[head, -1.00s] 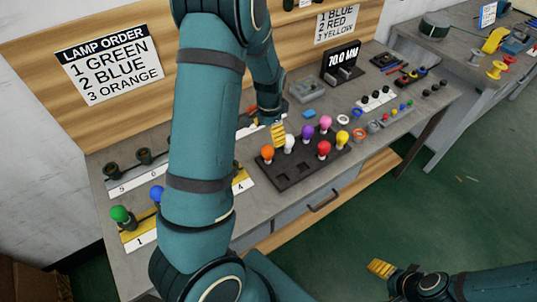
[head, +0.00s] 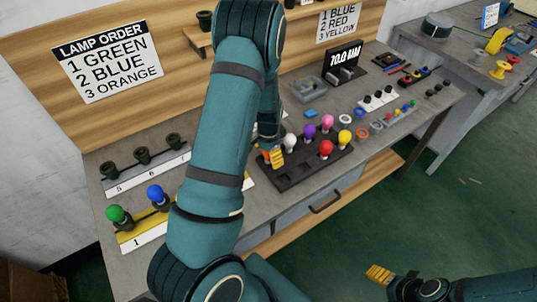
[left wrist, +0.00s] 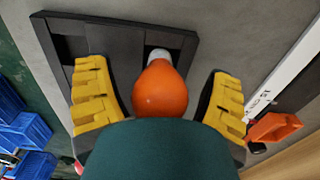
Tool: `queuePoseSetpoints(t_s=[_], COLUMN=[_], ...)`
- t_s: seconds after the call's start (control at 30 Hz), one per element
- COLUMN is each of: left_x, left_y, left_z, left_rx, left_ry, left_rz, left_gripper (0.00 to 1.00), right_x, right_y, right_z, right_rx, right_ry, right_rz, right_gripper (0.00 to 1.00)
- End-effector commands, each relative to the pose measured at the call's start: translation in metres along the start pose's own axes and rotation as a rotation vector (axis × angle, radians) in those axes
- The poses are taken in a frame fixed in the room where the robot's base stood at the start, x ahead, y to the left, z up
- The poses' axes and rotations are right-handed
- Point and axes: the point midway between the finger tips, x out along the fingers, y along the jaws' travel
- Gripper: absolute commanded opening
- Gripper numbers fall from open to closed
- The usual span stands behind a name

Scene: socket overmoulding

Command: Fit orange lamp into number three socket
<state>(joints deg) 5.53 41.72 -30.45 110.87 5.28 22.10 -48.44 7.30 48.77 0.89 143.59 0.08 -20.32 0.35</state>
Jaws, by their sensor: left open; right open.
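In the left wrist view, the orange lamp (left wrist: 160,88) stands at the edge of the black tray (left wrist: 123,50), between the two yellow fingers of my open left gripper (left wrist: 159,98). Gaps show on both sides of the bulb. In the head view, the left gripper (head: 274,158) is over the left end of the black tray (head: 305,176) and largely covers the orange lamp (head: 265,156). The green lamp (head: 116,215) and blue lamp (head: 156,194) stand in the first sockets of the yellow strip. My left arm hides the number three socket. My right gripper (head: 380,273) is open and empty.
White, purple, pink, red and yellow lamps stand in the tray close to the left gripper. A row of empty sockets (head: 142,156) lies behind the yellow strip. The lamp order sign (head: 108,61) reads green, blue, orange.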

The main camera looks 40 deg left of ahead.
Motion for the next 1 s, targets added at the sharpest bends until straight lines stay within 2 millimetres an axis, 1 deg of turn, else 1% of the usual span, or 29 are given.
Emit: queuePoseSetpoints(t_s=[0.17,0.2,0.27,0.3,0.37,0.4,0.77,0.87,1.0], left_x=[-0.001,-0.001,-0.001,-0.001,-0.001,-0.001,-0.004,-0.013,-0.039], left_y=[0.000,0.000,0.000,0.000,0.000,0.000,0.000,0.000,-0.001], left_z=[0.000,0.000,0.000,0.000,0.000,0.000,-0.001,-0.001,-0.001], left_rx=[0.000,0.000,0.000,0.000,0.000,0.000,0.000,0.000,0.000], left_ry=[0.001,0.001,0.001,0.001,0.001,0.001,0.002,0.004,0.006], left_rz=[-0.001,-0.001,-0.001,-0.001,-0.001,-0.001,-0.001,-0.002,-0.003], left_gripper=[0.81,0.67,0.46,0.32,0.11,0.06,0.06,0.06,0.05], right_x=[-0.001,-0.001,-0.001,-0.001,-0.001,-0.001,-0.001,-0.003,-0.009], right_y=[0.000,0.000,0.000,0.000,0.000,0.000,0.000,-0.001,-0.003], right_z=[0.000,0.000,0.000,0.000,0.000,0.000,0.000,-0.001,-0.003], right_rx=[0.000,0.000,0.000,0.000,0.000,0.000,0.000,0.001,0.002], right_ry=[0.000,0.000,0.000,0.000,0.000,0.000,0.000,0.001,0.006], right_rz=[0.000,0.000,0.000,0.000,0.000,0.000,0.000,0.000,0.001], right_gripper=[0.71,0.71,0.71,0.71,0.71,0.71,0.71,0.71,0.71])
